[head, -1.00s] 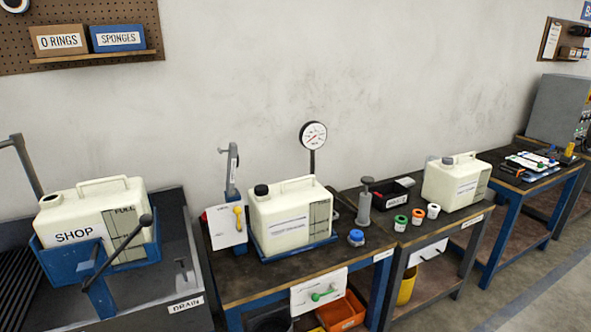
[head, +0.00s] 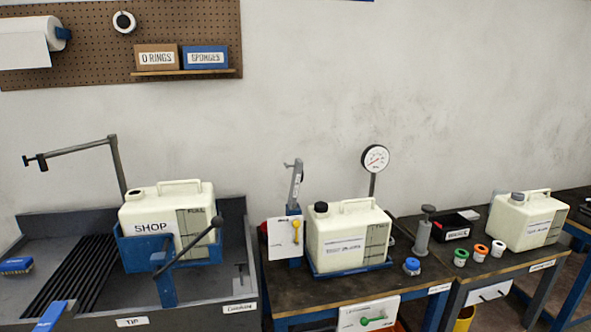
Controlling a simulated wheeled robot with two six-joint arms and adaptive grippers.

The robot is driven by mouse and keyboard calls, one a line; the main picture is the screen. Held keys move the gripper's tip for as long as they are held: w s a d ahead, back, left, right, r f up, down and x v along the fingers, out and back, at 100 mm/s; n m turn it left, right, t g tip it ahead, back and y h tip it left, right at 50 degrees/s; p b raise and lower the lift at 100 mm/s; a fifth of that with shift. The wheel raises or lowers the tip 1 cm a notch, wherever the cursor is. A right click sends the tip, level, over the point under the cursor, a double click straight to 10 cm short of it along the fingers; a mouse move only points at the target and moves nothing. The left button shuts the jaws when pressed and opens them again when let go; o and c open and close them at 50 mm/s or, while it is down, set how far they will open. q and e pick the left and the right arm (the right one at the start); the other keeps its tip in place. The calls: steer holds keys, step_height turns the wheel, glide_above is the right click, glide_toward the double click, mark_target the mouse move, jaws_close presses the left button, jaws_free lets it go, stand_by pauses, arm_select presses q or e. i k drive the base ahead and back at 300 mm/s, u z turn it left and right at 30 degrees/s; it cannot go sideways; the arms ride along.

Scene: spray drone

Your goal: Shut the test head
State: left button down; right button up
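A grey hinged arm on a blue post (head: 295,208) stands upright at the left end of the middle bench; I take it as the test head, raised and apart from the tank. A white plate with a yellow handle (head: 296,231) is at the post. Beside it a cream tank (head: 347,243) with a black cap sits in a blue tray. A round pressure gauge (head: 375,158) stands on a stem behind the tank. A white plate with a green handle (head: 366,320) is on the bench front. Neither gripper is in view.
A grey sink (head: 240,270) at left holds a cream SHOP tank (head: 140,213) in a blue cradle with a black-knobbed lever (head: 217,221). Right are a hand pump (head: 424,232), a blue cap (head: 412,265), small coloured-lid pots (head: 480,251) and another cream tank (head: 523,222).

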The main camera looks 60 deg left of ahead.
mark_target(297, 176)
steer(key=u, duration=0.2)
steer(key=i, duration=1.1)
steer(key=u, duration=1.35)
steer(key=i, duration=0.75)
steer(key=u, duration=0.9)
